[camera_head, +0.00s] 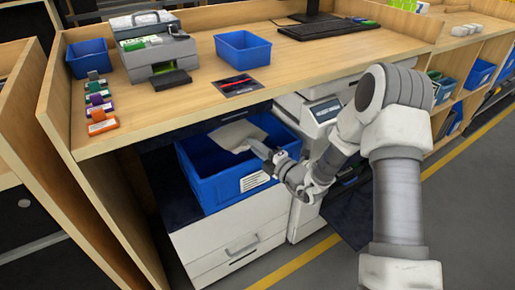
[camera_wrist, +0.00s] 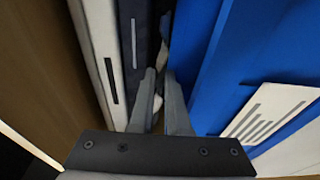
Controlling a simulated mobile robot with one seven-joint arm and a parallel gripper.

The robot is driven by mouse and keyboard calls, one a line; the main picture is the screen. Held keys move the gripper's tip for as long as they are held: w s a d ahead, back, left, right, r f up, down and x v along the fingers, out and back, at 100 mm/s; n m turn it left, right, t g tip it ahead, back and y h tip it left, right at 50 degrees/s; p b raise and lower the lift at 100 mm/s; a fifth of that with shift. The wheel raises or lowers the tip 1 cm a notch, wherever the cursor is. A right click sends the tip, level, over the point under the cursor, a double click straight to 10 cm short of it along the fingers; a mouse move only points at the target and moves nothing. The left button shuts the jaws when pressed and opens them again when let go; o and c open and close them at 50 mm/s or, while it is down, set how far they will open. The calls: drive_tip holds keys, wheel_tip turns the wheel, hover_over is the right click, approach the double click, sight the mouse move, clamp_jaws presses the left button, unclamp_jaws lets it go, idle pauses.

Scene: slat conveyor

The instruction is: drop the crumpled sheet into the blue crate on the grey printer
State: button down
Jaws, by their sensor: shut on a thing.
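The blue crate (camera_head: 222,190) stands under the desk on a pale grey, drawer-fronted body (camera_head: 225,245) that looks like part of the printer. A white label is on its front, which also shows at the right of the wrist view (camera_wrist: 240,75). The pale crumpled sheet (camera_head: 236,134) is over the crate's opening towards its back. My gripper (camera_head: 263,151) is at the crate's right side and shut on the sheet's near edge. In the wrist view my gripper's fingers (camera_wrist: 161,85) are close together, and the sheet is mostly hidden there.
The wooden desk (camera_head: 200,100) overhangs the crate's back. On it are a grey desktop machine (camera_head: 158,62), blue bins (camera_head: 243,50) and several coloured holders (camera_head: 99,108). A white machine with a control panel (camera_head: 325,110) stands right of the crate. Open floor (camera_head: 460,220) lies to the right.

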drive_tip(key=shift+w, duration=0.1)
drive_tip(key=c, duration=0.8)
unclamp_jaws()
drive_tip(key=shift+f, duration=0.1)
drive_tip(key=shift+s+a+p+v, duration=0.25)
drive_tip(key=shift+p+v, duration=0.3)
drive_tip(key=shift+v, duration=1.45)
drive_tip(key=shift+s+a+p+v, duration=0.3)
drive_tip(key=shift+p+v, duration=0.25)
drive_tip(key=shift+v, duration=1.4)
drive_tip(key=shift+s+a+p+v, duration=0.25)
drive_tip(key=shift+p+v, duration=0.3)
drive_tip(key=shift+v, duration=1.45)
